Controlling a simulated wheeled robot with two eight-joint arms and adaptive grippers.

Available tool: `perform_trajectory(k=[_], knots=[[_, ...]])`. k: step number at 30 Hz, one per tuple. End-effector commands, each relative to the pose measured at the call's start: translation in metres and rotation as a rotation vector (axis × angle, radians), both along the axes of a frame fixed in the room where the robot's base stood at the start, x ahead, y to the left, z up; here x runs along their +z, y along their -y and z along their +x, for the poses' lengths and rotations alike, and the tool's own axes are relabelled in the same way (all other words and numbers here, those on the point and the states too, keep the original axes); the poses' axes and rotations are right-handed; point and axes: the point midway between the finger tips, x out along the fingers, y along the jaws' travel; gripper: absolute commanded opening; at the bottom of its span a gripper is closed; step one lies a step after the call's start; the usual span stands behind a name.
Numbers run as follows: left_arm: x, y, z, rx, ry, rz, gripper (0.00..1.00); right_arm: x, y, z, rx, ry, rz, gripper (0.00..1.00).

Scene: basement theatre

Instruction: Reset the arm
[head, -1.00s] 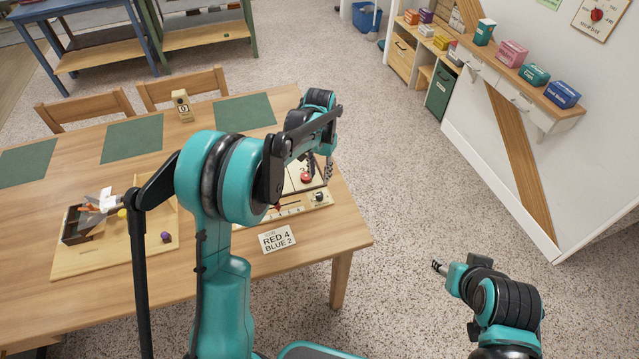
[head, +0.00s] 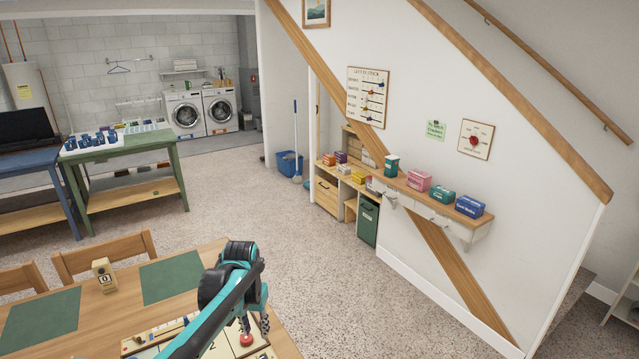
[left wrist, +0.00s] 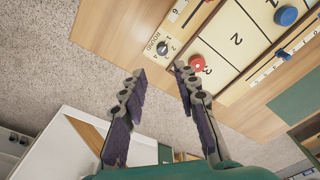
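My left arm reaches over the right end of the wooden table in the head view. Its gripper (head: 255,325) points down above a numbered game board (head: 222,347). In the left wrist view the two fingers (left wrist: 158,76) stand apart with nothing between them. A red puck (left wrist: 197,63) lies on the board near one fingertip, and it also shows by the fingers in the head view (head: 246,339). A blue puck (left wrist: 286,16) lies farther along the board. My right gripper is not in view.
Green mats (head: 172,278) and a small tan box (head: 103,275) lie on the table. Two chairs stand behind it. Open speckled floor lies to the right, before a wall shelf (head: 440,207) with several small boxes. A green table (head: 125,150) stands farther back.

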Motion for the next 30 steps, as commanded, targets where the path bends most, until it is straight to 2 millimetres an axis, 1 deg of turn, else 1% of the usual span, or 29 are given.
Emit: perform_trajectory(k=[1,3,5,6,8,9,13,15,18,21,24,27,30], knots=[[0.014,0.0,-0.018,0.009,0.032,-0.001,0.3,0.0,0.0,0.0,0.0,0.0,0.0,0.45],[0.03,0.001,-0.039,0.023,0.083,-0.002,0.3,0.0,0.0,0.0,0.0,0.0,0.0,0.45],[0.041,0.001,-0.058,0.035,0.126,-0.005,0.3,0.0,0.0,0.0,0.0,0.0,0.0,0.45],[0.048,0.001,-0.071,0.043,0.155,-0.007,0.3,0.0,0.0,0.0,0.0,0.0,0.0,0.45],[0.055,0.002,-0.09,0.054,0.198,-0.01,0.3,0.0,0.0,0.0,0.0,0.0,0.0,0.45],[0.058,0.002,-0.103,0.063,0.227,-0.013,0.3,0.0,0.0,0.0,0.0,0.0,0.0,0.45],[0.063,0.002,-0.145,0.087,0.32,-0.022,0.3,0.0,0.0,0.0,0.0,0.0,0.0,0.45],[0.061,0.002,-0.166,0.102,0.369,-0.028,0.3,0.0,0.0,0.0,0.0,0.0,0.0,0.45],[0.055,0.003,-0.192,0.117,0.433,-0.037,0.3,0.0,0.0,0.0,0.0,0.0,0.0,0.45],[0.047,0.003,-0.21,0.131,0.483,-0.044,0.3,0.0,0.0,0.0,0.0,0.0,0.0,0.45],[0.041,0.003,-0.221,0.139,0.516,-0.05,0.3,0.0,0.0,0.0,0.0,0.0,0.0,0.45],[0.037,0.003,-0.226,0.143,0.532,-0.053,0.3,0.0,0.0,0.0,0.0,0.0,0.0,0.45],[0.037,0.003,-0.226,0.145,0.537,-0.054,0.3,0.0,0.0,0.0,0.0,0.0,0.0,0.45]])
